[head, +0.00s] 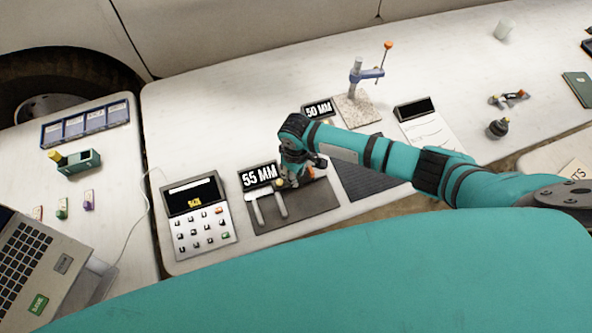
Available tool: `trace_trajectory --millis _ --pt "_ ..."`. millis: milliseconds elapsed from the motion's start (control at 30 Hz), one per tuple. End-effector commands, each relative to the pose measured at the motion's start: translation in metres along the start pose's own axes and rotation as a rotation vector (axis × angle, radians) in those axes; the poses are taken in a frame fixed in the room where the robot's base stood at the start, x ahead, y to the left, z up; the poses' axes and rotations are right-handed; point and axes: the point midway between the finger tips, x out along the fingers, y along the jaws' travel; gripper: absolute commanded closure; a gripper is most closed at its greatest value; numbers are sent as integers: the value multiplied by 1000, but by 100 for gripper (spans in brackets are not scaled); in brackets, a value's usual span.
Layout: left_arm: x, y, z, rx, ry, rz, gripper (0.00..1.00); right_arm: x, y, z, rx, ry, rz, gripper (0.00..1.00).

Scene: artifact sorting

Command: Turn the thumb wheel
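A light grey measuring tool with two jaw-like prongs (279,204) lies on a dark mat (312,209), in front of a "55 MM" sign (259,176). It looks like a caliper, but its far part is covered by my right gripper. My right gripper (292,181) points down over this tool at the end of the teal arm from the right. Its fingers are small and dark here, and I cannot tell whether they touch the tool or are open or shut. I cannot make out a thumb wheel; the gripper may hide it. My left gripper is not in view.
A keypad device with a display (199,216) stands left of the mat. A "50 MM" sign (318,109) and a stand with an orange knob (356,80) are behind the arm.

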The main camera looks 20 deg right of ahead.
Motion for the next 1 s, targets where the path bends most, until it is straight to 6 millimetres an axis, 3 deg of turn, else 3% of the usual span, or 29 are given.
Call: trace_trajectory --millis 267,300,367,733,1000 --pt "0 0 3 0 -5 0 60 -1 -3 -2 -13 6 -5 100" --pt "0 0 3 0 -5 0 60 -1 -3 -2 -13 6 -5 74" --pt "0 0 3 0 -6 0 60 -1 -3 -2 -12 6 -5 67" --pt "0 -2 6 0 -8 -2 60 -8 -1 -2 -10 4 -3 66" --pt "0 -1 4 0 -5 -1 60 -61 -1 -2 -11 8 -3 66"
